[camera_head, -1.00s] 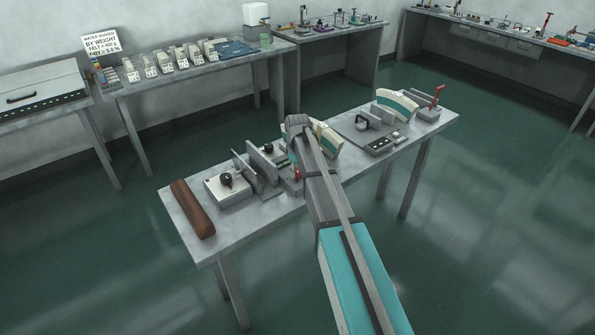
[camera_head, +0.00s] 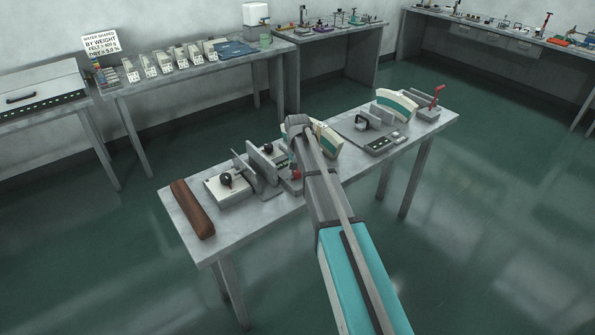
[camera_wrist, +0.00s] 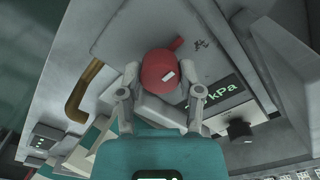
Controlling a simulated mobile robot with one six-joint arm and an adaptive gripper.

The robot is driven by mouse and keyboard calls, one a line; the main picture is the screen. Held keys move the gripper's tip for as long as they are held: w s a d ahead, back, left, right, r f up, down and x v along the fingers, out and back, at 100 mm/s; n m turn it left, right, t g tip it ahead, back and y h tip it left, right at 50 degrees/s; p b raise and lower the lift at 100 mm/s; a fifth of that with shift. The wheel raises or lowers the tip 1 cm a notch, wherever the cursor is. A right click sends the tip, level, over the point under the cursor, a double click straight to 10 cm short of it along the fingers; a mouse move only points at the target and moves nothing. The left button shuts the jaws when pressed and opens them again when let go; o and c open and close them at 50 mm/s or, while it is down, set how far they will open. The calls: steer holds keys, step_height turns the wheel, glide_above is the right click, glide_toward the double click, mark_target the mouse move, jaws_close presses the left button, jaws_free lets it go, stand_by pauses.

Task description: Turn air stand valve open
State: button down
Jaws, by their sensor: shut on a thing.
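The air stand valve is a round red knob (camera_wrist: 158,66) with a short red tab at its upper right and a small white mark, on a grey plate in the wrist view. My gripper (camera_wrist: 162,82) has one finger on each side of the knob and is shut on it. In the head view a small red part (camera_head: 296,174), apparently the same valve, shows on the middle bench beside my arm. My fingers are hidden there behind my arm.
In the wrist view a kPa display (camera_wrist: 218,95) and a black knob (camera_wrist: 241,130) sit at the right, and a brass pipe (camera_wrist: 84,92) at the left. Upright grey plates (camera_head: 262,165) stand left of my arm on the bench (camera_head: 220,228). A brown block (camera_head: 192,208) lies at its left end.

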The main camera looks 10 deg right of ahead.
steer(key=shift+s+m, duration=0.1)
steer(key=shift+m, duration=0.3)
steer(key=shift+c, duration=1.3)
jaws_free()
steer(key=shift+n, duration=0.6)
